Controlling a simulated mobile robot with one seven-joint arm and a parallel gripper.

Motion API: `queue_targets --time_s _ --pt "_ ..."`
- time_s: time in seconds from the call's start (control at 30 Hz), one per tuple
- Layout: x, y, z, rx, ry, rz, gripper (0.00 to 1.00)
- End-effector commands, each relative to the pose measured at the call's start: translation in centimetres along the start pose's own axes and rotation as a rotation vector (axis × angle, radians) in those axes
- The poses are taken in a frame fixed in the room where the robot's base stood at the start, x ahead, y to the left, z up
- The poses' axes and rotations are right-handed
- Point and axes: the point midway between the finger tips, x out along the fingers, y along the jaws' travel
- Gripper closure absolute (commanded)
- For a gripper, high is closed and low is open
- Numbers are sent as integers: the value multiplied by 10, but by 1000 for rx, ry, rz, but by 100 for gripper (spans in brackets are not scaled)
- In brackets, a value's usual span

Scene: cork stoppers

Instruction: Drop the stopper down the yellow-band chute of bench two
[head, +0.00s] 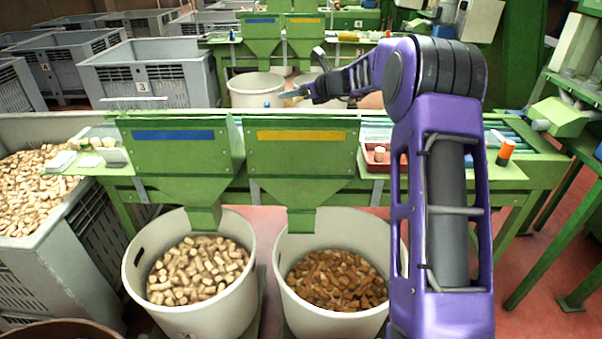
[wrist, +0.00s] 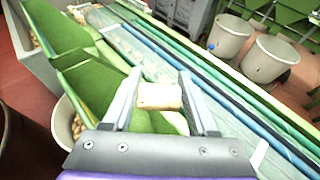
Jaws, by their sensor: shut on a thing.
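My gripper (head: 290,94) reaches in from the right above the near bench, pointing left. In the wrist view, my gripper (wrist: 160,88) is shut on a pale cork stopper (wrist: 158,97) between its fingertips. The stopper is too small to make out in the head view. The yellow-band chute (head: 300,160) of the near bench is a green funnel right of the blue-band chute (head: 180,158). In the wrist view a green chute (wrist: 95,85) lies just left of the fingers, its band hidden.
A bin of dark corks (head: 285,248) stands under the yellow-band chute, a bin of pale corks (head: 133,262) under the blue-band one. A red tray (head: 372,165) and an orange-capped bottle (head: 505,152) are on the bench. A similar bench (head: 225,52) stands behind.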

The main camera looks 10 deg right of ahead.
Motion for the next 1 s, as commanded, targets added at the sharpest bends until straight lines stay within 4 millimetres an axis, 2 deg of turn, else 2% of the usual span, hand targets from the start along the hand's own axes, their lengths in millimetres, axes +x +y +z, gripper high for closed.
queue_targets --time_s 0.1,0.4,0.43,0.6,0.87,1.0 --pt "2 0 -6 -1 1 0 92" --pt "3 0 -7 -1 0 0 92" --pt "3 0 -7 -1 0 0 36" --pt "3 0 -6 -1 0 0 7" --pt "2 0 -6 -1 0 0 7" --pt "-5 0 -6 -1 -1 -1 7"
